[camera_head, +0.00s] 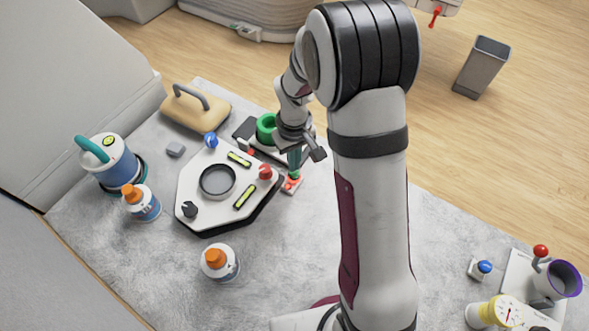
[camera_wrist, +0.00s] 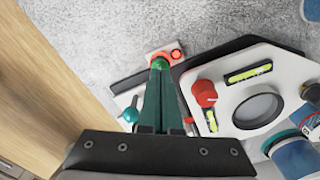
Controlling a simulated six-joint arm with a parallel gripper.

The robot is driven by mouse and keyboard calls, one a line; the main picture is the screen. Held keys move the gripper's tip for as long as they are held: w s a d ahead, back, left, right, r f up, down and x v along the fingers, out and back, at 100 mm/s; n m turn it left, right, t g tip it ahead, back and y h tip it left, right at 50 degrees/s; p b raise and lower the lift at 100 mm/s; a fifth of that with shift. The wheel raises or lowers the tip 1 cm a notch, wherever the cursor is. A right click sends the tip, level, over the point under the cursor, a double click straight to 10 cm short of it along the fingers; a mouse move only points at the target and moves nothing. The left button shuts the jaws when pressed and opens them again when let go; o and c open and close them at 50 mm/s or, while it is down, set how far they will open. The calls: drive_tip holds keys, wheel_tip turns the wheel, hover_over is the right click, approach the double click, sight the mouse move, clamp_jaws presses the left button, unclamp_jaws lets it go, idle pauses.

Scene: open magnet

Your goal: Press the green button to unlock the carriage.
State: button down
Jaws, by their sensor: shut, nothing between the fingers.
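A small button box (camera_head: 290,186) with a red-orange face stands on the grey table by the right corner of the white plate. It also shows in the wrist view (camera_wrist: 155,54), with a glowing red lamp (camera_wrist: 176,54) on it. A green button (camera_head: 295,174) is on the box, right at my fingertips. My gripper (camera_head: 294,168) is shut and empty, its dark green fingers pointing down at the button. In the wrist view the fingertips (camera_wrist: 160,66) overlap the button, so I cannot tell whether it is pressed. I cannot clearly identify the carriage.
The white plate (camera_head: 190,184) with a round recess, levels and knobs lies left of my gripper. A green ring-shaped part (camera_head: 266,128) stands close behind it.

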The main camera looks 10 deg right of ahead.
drive_tip(key=shift+f, duration=0.85)
idle(0.3)
wheel_tip(320, 180, up, 6)
drive_tip(key=shift+r, duration=0.5)
drive_tip(key=shift+s+r, duration=0.1)
drive_tip(key=s+a+r+m+y, duration=0.1)
drive_tip(key=s+r+m, duration=0.3)
drive_tip(key=s, duration=0.8)
drive_tip(key=s+a+r+m, duration=0.1)
drive_tip(key=s+r+m, duration=0.3)
drive_tip(key=s, duration=0.8)
wheel_tip(320, 180, up, 2)
drive_tip(key=shift+s+m+y, duration=0.25)
drive_tip(key=shift+m+y, duration=0.05)
drive_tip(key=shift+y, duration=0.1)
